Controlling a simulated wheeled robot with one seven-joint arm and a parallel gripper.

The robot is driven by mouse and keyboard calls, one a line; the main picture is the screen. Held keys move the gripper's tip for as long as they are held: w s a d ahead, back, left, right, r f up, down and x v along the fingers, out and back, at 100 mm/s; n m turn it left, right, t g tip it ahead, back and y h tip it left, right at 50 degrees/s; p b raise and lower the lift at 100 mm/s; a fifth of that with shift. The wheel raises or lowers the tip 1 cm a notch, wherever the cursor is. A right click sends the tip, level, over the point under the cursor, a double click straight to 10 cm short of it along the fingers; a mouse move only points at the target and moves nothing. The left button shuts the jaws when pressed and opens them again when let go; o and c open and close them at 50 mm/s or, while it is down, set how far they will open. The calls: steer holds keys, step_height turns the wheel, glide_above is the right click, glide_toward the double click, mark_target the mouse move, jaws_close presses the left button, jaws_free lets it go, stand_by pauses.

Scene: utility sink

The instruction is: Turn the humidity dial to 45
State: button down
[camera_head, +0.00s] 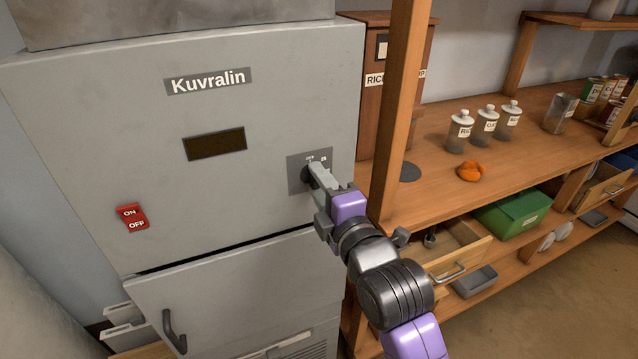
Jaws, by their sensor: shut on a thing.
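A grey cabinet (90,90) labelled "Kuvralin" fills the left side of the head view. On its front is a small dark grey dial panel (296,182) with faint markings along its top. My gripper (312,175) is at this panel, shut on the dial, which its fingers mostly hide. The dial's pointer and the value it shows cannot be read. A dark display (214,144) sits to the left of the panel and shows no readable figures. A red ON/OFF switch (132,217) is at the lower left of the cabinet front.
A wooden post (396,110) stands just right of the cabinet, close to my arm. Shelves behind it hold white-lidded jars (486,127), an orange lump (470,171) and a green box (513,214). A drawer (462,262) stands open below. A cabinet handle (174,332) sticks out lower left.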

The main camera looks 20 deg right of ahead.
steer(key=shift+m, duration=0.4)
steer(key=shift+m+p, duration=2.05)
steer(key=shift+m, duration=12.45)
steer(key=c, duration=0.9)
jaws_free()
